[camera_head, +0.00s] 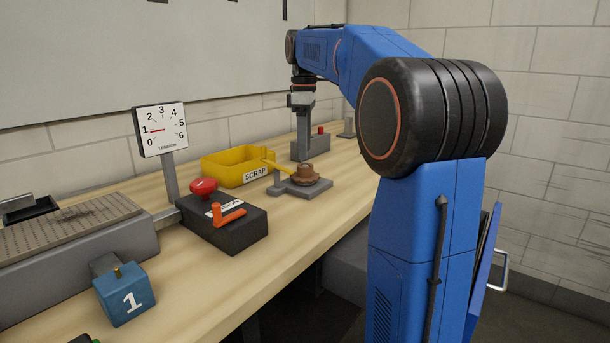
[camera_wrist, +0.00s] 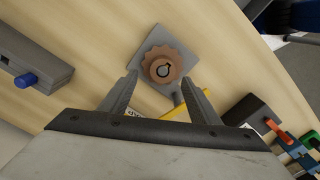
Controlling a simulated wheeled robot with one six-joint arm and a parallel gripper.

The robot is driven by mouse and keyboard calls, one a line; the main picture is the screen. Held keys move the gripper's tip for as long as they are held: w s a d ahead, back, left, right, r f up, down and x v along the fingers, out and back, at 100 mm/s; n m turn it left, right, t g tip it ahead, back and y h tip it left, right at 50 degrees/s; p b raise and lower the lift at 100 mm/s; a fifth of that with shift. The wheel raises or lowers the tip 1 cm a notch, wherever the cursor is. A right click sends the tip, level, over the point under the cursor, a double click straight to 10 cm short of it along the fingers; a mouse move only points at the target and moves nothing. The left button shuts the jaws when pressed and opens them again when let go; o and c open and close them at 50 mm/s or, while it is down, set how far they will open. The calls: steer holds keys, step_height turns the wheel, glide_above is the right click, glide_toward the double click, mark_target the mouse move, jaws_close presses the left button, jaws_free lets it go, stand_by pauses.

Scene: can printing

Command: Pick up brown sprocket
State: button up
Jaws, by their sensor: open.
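The brown sprocket (camera_head: 306,172) lies flat on a small grey fixture plate (camera_head: 314,187) on the bench in the head view. In the wrist view the toothed brown sprocket (camera_wrist: 174,54), with a dark centre, sits on the grey plate (camera_wrist: 190,45). My gripper (camera_wrist: 160,78) is open and empty, its two fingers pointing towards the sprocket from either side of its lower edge in the picture. In the head view my gripper (camera_head: 302,112) is beyond and above the sprocket; its fingertips are hard to make out there.
A black box (camera_head: 235,230) with a red button and orange handle is nearer. A gauge (camera_head: 161,130) stands behind it. A grey block with a blue knob (camera_wrist: 27,80) shows in the wrist view.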

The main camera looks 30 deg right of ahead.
mark_target(305, 165)
steer(key=shift+s+a+f, duration=0.1)
steer(key=shift+s+f, duration=0.05)
steer(key=shift+f, duration=1.2)
steer(key=shift+s+f, duration=0.1)
steer(key=shift+f, duration=1.2)
steer(key=shift+c, duration=0.3)
steer(key=c, duration=1.1)
steer(key=shift+r, duration=7)
steer(key=shift+c, duration=0.2)
